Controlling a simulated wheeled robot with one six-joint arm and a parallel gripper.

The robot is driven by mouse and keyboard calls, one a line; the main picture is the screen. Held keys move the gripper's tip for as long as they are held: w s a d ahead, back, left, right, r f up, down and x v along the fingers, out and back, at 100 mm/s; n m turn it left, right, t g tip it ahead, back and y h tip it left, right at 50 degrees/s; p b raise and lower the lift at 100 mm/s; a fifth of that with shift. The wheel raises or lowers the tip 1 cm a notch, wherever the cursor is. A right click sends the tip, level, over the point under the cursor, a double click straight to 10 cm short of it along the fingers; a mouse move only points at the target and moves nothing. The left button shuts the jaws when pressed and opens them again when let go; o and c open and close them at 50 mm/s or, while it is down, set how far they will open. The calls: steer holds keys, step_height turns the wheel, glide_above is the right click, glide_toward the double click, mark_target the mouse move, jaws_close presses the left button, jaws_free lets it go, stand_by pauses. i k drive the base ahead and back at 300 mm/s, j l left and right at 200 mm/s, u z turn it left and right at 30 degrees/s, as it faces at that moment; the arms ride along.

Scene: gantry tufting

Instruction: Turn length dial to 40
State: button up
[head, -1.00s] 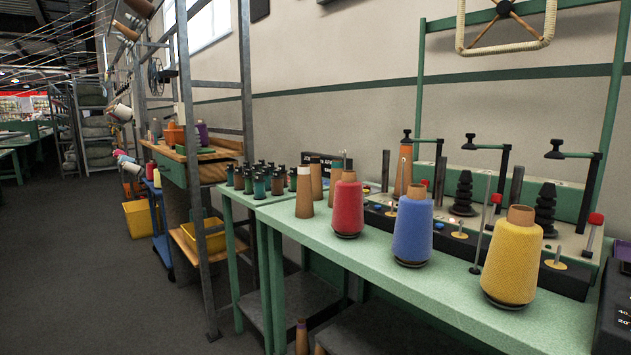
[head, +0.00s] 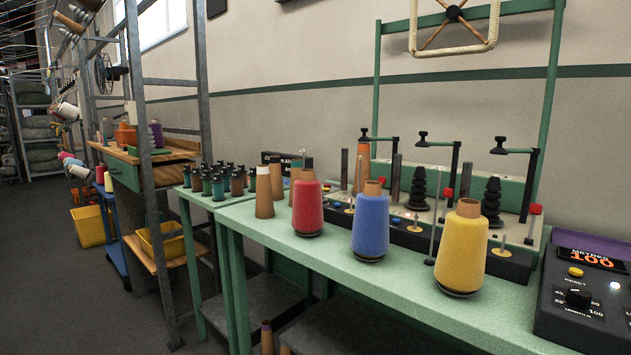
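The length dial (head: 578,298) is a black knob on a dark control box at the right edge of the head view. Printed numbers surround it; 40 is at its left, with 20 below that, and 80 and 100 to its right. I cannot tell which number the knob's pointer marks. A display (head: 592,260) on the box reads METRES 100 in orange. A yellow reset button (head: 575,272) sits above the dial. The box is partly cut off by the frame edge. My gripper is not in view.
The green table (head: 440,312) carries a red cone (head: 308,208), a blue cone (head: 370,225) and a yellow cone (head: 462,250) left of the box. A winder with upright posts stands behind them. Floor (head: 60,300) is open at the left.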

mark_target(578, 297)
steer(key=z, duration=1.35)
